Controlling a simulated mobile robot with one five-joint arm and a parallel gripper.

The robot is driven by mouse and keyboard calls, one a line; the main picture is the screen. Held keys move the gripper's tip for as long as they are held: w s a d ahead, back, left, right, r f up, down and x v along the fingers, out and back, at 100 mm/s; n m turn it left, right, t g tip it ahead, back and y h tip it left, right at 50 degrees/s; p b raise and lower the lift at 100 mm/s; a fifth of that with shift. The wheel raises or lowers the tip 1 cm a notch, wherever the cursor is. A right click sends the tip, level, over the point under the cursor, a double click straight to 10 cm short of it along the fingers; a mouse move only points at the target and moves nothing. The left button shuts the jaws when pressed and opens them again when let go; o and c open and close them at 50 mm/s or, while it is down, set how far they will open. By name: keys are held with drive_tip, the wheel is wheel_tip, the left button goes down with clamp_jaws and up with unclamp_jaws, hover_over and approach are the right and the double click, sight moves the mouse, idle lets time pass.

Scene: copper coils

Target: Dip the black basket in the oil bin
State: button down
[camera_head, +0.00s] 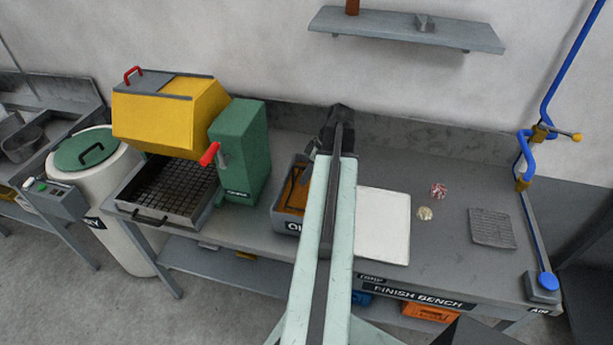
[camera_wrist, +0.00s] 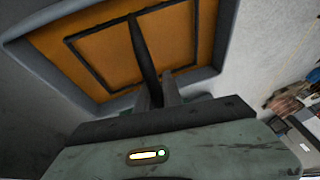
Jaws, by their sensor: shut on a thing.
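The oil bin (camera_head: 284,222) is a grey tub with orange-brown oil on the finish bench, partly hidden behind my arm. In the wrist view the bin's grey rim (camera_wrist: 48,72) surrounds the orange surface. The black basket shows there as a thin dark rectangular rim within the bin's outline, with a black handle (camera_wrist: 144,55) rising to my gripper (camera_wrist: 160,98). My gripper is shut on this handle. The basket's depth in the oil is unclear. In the head view my gripper is small and dark at the arm's far end, and the held handle cannot be made out.
A white tray (camera_head: 383,225) lies right of the bin. Two small coils, reddish (camera_head: 438,190) and pale (camera_head: 425,213), and a wire rack (camera_head: 492,228) lie farther right. A green housing (camera_head: 242,150) with a red-handled lever and a yellow hood (camera_head: 170,115) stand left.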

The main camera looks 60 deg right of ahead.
wheel_tip(320, 180, up, 10)
drive_tip(key=p, duration=0.9)
drive_tip(key=shift+r, duration=0.1)
idle(1.5)
wheel_tip(320, 180, up, 3)
drive_tip(key=p, duration=0.3)
drive_tip(key=shift+s, duration=0.1)
